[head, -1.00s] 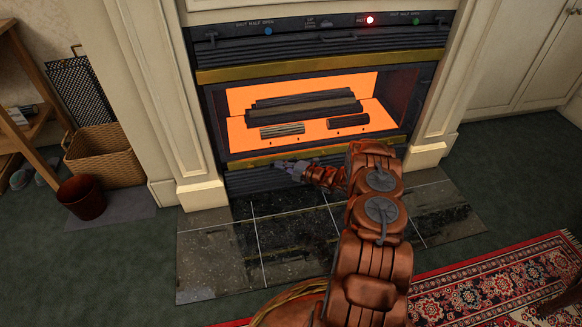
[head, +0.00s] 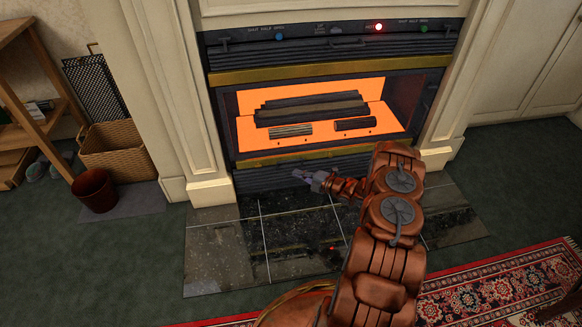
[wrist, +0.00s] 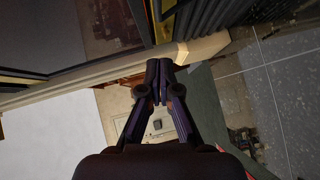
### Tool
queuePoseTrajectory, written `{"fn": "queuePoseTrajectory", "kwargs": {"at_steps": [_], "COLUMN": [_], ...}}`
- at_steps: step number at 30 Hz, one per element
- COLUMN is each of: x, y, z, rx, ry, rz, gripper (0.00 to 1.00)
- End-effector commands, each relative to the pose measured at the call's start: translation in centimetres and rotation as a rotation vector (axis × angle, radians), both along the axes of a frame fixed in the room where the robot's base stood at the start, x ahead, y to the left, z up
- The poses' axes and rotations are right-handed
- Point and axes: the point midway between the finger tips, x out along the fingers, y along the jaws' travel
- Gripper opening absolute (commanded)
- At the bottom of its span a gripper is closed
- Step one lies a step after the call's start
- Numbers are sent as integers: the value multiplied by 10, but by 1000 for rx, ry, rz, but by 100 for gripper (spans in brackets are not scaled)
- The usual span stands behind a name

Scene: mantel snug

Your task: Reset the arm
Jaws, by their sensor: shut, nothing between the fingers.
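My gripper (head: 301,174) is at the end of my copper-coloured arm, in front of the lower edge of the fireplace (head: 345,158). It points left in the head view, above the dark tiled hearth (head: 215,248). In the wrist view my gripper (wrist: 160,66) has its two dark fingers together, with nothing between them. I cannot tell the exact gap between the gripper and the fireplace front.
The firebox glows orange around logs (head: 310,108), and a red light (head: 378,27) is lit on the panel above. A wicker basket (head: 118,150), a mesh screen (head: 95,88) and a dark red bucket (head: 95,190) stand left. A patterned rug (head: 490,290) lies right.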

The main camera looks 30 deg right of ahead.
Motion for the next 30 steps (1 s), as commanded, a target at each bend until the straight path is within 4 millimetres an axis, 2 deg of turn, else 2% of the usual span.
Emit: {"fn": "queuePoseTrajectory", "kwargs": {"at_steps": [6, 12, 16, 20, 23, 26, 30], "x": [-33, -47, -50, -49, -44, -32, -9], "y": [-18, -25, -26, -26, -29, -35, -51], "z": [6, 8, 7, 8, 16, 34, 69], "rx": [2, 0, 0, 0, -7, -26, -60], "ry": [3, 1, 1, 2, 17, 54, 140], "rz": [-4, -1, 0, 0, -8, -31, -93], "gripper": [0, 0, 0, 0, 0, 0, 0]}}
